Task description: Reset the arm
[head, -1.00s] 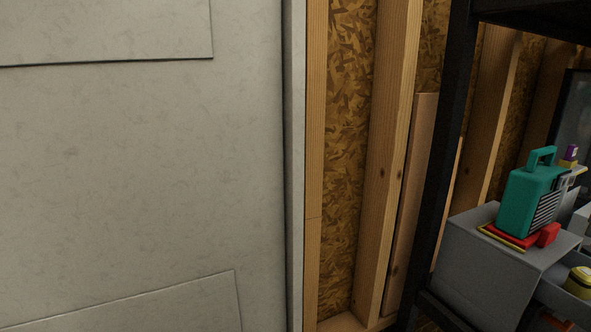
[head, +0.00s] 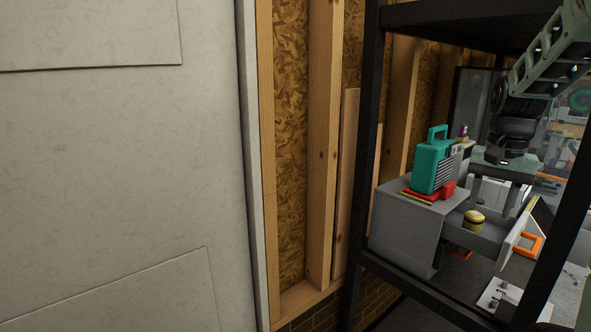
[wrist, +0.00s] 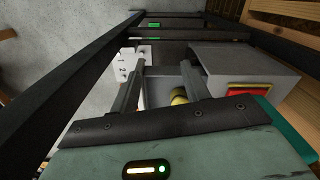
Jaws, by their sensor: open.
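My gripper (head: 496,195) is at the right of the head view, pointing down over the shelf beside a grey box. Its two fingers are apart with nothing held between them. In the wrist view my gripper (wrist: 162,84) is open, and a yellow round item (wrist: 179,97) shows beyond the fingers. My arm reaches in from the upper right of the head view.
A black shelf frame (head: 366,150) stands around my gripper. A grey box (head: 405,230) carries a teal radio (head: 432,166) and a red item (head: 447,190). A yellow round item (head: 473,220) sits in an open drawer (head: 478,236). A pale door (head: 110,160) fills the left.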

